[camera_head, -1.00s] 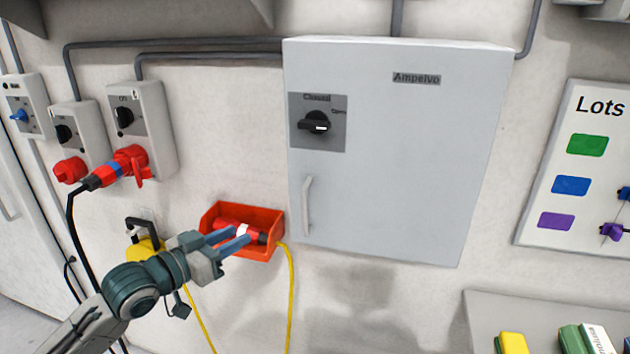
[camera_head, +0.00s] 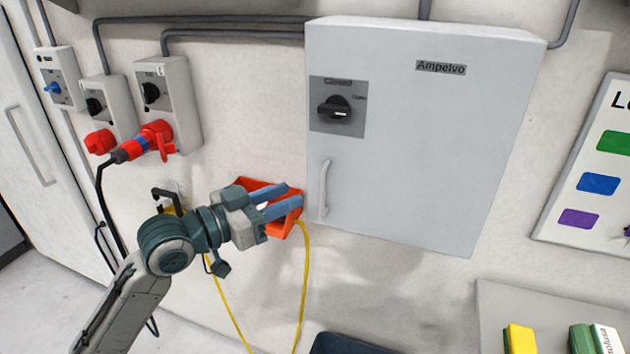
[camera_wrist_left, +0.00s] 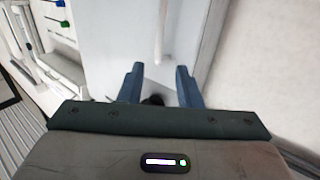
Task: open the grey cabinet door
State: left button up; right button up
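The grey cabinet (camera_head: 420,150) hangs on the wall with its door closed, labelled "Ampelvo". Its black rotary switch (camera_head: 337,109) sits on a dark plate at the upper left. A pale vertical handle (camera_head: 324,190) is low on the door's left side. My left gripper (camera_head: 293,194) is open and empty, just left of the handle and apart from it. In the left wrist view the two blue fingers (camera_wrist_left: 158,84) are spread, and the handle (camera_wrist_left: 160,35) shows ahead between them. My right gripper is not in view.
A red-orange bin (camera_head: 279,229) on the wall is partly hidden behind my left gripper. Wall switch boxes (camera_head: 167,100) with red plugs (camera_head: 150,137) are at the left. A yellow cable (camera_head: 304,285) hangs below. A lots board (camera_head: 590,150) is at the right.

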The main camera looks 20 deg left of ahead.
aim_at(315, 185)
pick_arm(q)
jog(key=shift+p+x, duration=1.15)
jog(key=shift+x, duration=2.5)
grip_shut()
